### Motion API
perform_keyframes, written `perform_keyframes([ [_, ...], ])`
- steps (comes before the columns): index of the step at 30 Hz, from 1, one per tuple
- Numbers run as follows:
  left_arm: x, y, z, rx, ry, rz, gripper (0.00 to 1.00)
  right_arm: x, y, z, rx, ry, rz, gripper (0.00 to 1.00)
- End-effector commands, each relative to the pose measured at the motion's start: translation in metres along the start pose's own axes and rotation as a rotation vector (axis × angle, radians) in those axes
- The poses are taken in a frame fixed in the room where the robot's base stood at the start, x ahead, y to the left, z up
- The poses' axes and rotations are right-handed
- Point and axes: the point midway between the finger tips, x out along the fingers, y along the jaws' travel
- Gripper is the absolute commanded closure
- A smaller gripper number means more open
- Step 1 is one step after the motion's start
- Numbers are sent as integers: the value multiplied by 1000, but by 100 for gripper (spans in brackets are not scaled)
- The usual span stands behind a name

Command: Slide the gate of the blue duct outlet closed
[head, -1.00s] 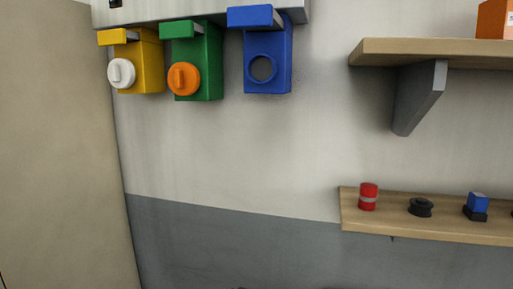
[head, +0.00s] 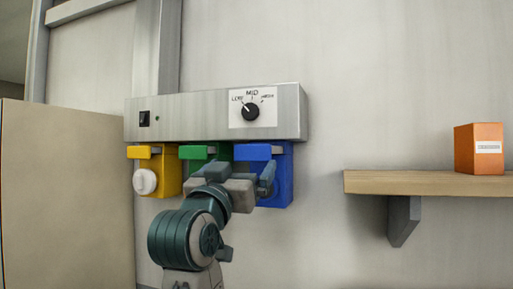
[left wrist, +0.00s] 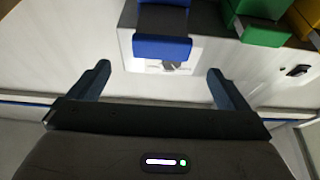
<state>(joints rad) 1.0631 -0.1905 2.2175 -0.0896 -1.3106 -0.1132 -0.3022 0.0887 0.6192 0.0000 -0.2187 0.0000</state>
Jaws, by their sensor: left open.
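The blue duct outlet (head: 283,184) hangs under the metal box, right of the green one. Its blue gate (head: 254,151) juts out at the top. My left gripper (head: 243,173) is raised in front of the blue and green outlets and hides the lower left of the blue one, so its round opening does not show. In the left wrist view the gate (left wrist: 162,48) lies just beyond and between the spread fingertips (left wrist: 158,68). The left gripper is open, with nothing between its fingers. I cannot tell whether it touches the gate. My right gripper is not in view.
The green outlet (head: 192,153) and yellow outlet (head: 168,166), with a white cap (head: 145,182), hang to the left. The metal box (head: 200,119) above has a dial (head: 250,112). A wooden shelf (head: 420,183) with an orange box (head: 479,149) is at right.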

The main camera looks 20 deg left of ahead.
Motion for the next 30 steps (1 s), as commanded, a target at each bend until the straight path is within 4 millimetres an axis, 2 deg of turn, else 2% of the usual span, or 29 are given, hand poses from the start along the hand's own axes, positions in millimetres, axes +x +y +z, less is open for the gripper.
perform_keyframes([
  [9,61,0,-3,1,-7,1,2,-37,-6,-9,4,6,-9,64],
  [15,90,0,-1,1,-6,0,2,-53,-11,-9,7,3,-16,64],
  [21,102,0,2,1,-4,0,2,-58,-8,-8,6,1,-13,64],
  [29,102,0,3,1,-3,0,2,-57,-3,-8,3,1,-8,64],
  [30,102,0,2,0,-3,0,10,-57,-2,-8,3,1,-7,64],
])
